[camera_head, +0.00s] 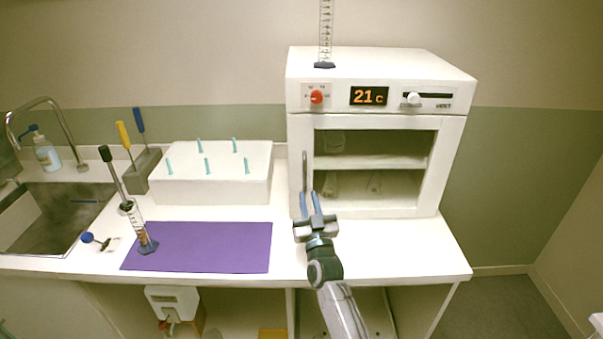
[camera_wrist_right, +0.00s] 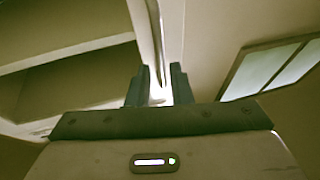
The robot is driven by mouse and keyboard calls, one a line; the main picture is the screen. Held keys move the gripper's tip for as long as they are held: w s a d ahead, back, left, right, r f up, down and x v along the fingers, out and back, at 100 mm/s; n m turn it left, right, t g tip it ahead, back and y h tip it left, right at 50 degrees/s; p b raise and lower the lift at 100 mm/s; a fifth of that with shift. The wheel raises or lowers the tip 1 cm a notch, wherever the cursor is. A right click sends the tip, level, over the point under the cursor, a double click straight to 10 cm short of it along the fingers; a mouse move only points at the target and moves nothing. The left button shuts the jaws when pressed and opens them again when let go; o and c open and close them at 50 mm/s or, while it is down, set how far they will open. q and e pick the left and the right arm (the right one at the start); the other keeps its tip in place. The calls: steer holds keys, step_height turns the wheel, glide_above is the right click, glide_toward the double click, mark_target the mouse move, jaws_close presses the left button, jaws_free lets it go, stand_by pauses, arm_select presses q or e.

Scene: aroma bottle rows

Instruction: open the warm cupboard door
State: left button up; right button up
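The warm cupboard (camera_head: 380,80) is a white box on the bench with a 21 C display. Its door (camera_head: 452,165) has a window showing shelves and looks shut. A vertical bar handle (camera_head: 304,172) is at the door's left side; it also shows in the right wrist view (camera_wrist_right: 158,35). My right gripper (camera_head: 310,196) is at the handle's lower end. In the right wrist view, its fingers (camera_wrist_right: 160,85) stand apart with the handle's line running between them; contact cannot be made out.
A white rack with teal pegs (camera_head: 218,190) and a purple mat (camera_head: 200,247) with a measuring cylinder (camera_head: 142,235) are left of my right arm. A sink (camera_head: 50,225) is at far left. A tall cylinder (camera_head: 325,40) stands on the cupboard. The bench front right is clear.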

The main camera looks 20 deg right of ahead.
mark_target(305, 181)
steer(key=w+r+p, duration=0.1)
steer(key=w+r, duration=0.1)
steer(key=r, duration=0.1)
steer(key=shift+w+d, duration=0.1)
steer(key=shift+w, duration=0.15)
steer(key=w+p, duration=0.1)
steer(key=w, duration=0.2)
steer(key=shift+d, duration=0.15)
steer(key=shift+w, duration=0.15)
steer(key=shift+r, duration=0.15)
jaws_close()
arm_select(q)
steer(key=shift+s+r, duration=0.8)
steer(key=shift+r, duration=0.3)
arm_select(e)
steer(key=shift+s, duration=0.25)
